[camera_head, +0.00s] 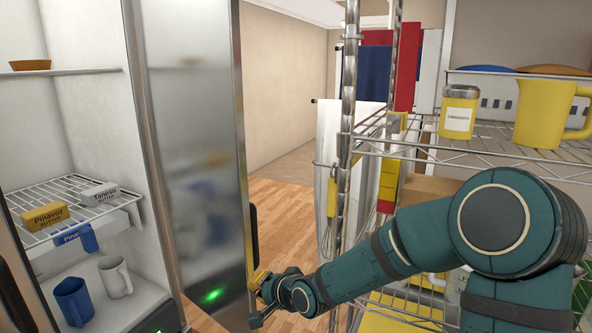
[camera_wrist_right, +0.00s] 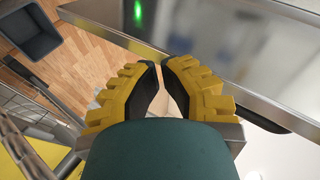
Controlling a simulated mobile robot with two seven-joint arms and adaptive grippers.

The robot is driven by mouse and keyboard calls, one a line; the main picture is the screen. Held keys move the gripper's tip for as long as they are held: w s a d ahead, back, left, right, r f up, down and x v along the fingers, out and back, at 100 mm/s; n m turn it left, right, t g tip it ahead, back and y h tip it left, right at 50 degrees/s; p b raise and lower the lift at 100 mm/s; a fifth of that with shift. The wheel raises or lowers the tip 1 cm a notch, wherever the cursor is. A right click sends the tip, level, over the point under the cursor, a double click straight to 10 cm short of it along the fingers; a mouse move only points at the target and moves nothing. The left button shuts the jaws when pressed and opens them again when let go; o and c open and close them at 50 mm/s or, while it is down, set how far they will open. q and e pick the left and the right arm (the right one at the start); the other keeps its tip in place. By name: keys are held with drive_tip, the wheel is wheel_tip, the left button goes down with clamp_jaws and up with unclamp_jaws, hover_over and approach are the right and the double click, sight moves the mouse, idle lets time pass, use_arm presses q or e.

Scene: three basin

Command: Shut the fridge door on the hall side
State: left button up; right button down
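The fridge door (camera_head: 205,180) stands open in the head view, a tall reflective panel with a green light low down and a dark handle (camera_head: 254,235) on its far side. The open fridge interior is to its left. My right gripper (camera_head: 258,296) is at the door's lower free edge, on the right. In the right wrist view my right gripper (camera_wrist_right: 160,66) has its yellow fingers slightly apart, with nothing seen between them. The tips overlap the door edge (camera_wrist_right: 230,90); contact is not clear. My left gripper is not in view.
The fridge holds butter boxes on a wire shelf (camera_head: 55,190), a blue mug (camera_head: 73,301) and a grey mug (camera_head: 115,276). A wire rack (camera_head: 347,110) with a yellow jug (camera_head: 545,112) stands right, close to my right arm. Wooden floor (camera_head: 290,215) lies beyond the door.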

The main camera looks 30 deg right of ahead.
drive_tip(key=s+d+r+m+t+h+b, duration=0.1)
drive_tip(key=d+r+m+t, duration=0.25)
drive_tip(key=r, duration=1.15)
drive_tip(key=s+d+r+m+t+b, duration=0.1)
drive_tip(key=d+r+m+t+b, duration=0.2)
drive_tip(key=r, duration=1.1)
drive_tip(key=w+a, duration=0.4)
drive_tip(key=w, duration=0.3)
drive_tip(key=shift+w+n+p, duration=0.3)
drive_tip(key=shift+n+p, duration=0.05)
drive_tip(key=shift+p, duration=0.1)
drive_tip(key=shift+r+h, duration=0.1)
drive_tip(key=shift+h, duration=0.2)
